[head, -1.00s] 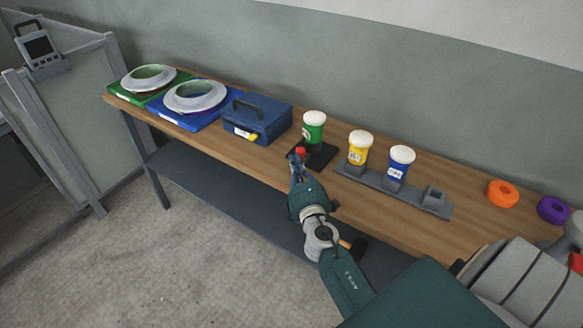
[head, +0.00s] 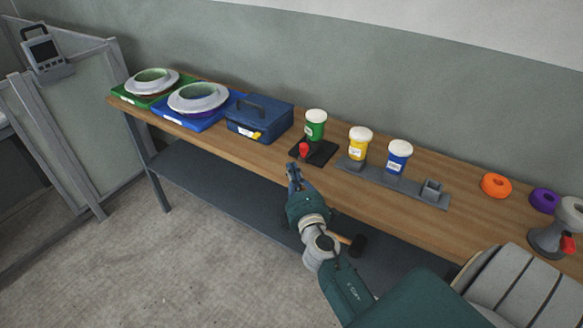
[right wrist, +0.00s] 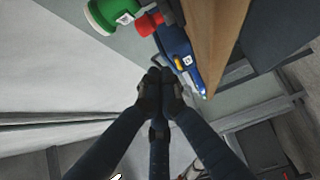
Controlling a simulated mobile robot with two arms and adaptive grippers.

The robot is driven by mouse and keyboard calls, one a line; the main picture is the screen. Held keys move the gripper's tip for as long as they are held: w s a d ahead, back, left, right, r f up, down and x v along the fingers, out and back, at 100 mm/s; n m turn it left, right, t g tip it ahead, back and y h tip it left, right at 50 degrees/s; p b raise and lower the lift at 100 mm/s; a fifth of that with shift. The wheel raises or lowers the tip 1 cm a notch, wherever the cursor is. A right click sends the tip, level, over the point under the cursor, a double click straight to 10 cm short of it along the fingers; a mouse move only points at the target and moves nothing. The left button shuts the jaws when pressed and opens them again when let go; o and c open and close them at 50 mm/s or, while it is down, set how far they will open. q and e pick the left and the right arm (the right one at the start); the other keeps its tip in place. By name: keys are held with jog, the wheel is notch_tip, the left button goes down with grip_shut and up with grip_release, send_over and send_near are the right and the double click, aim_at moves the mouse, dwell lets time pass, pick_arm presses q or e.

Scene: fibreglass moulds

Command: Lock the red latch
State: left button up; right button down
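A red latch knob (head: 304,149) stands upright at the front of a black base (head: 322,151) on the bench. A green jar with a white lid (head: 315,127) stands on the same base behind it. My right gripper (head: 293,170) is at the bench's front edge, just in front of and below the red knob, apart from it. In the right wrist view its fingertips (right wrist: 161,80) meet with nothing visible between them. That view also shows the red knob (right wrist: 149,24) beside the green jar (right wrist: 108,13), beyond the fingertips. My left gripper is not in view.
A blue toolbox (head: 259,117) stands left of the base. Yellow (head: 359,145) and blue (head: 398,158) jars stand in a grey rack (head: 410,188) to the right. Another red part (head: 569,243) sits on a grey stand at the far right. Floor lies clear in front.

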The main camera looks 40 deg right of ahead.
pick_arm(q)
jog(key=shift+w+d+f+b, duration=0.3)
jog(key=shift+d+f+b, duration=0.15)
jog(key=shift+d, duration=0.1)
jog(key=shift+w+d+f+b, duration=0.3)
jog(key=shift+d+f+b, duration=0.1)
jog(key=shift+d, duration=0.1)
pick_arm(e)
jog(key=v, duration=0.7)
jog(key=shift+d+f, duration=0.2)
jog(key=shift+d, duration=0.1)
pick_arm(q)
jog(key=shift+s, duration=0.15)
pick_arm(e)
jog(key=shift+s, duration=0.1)
jog(key=shift+f, duration=0.1)
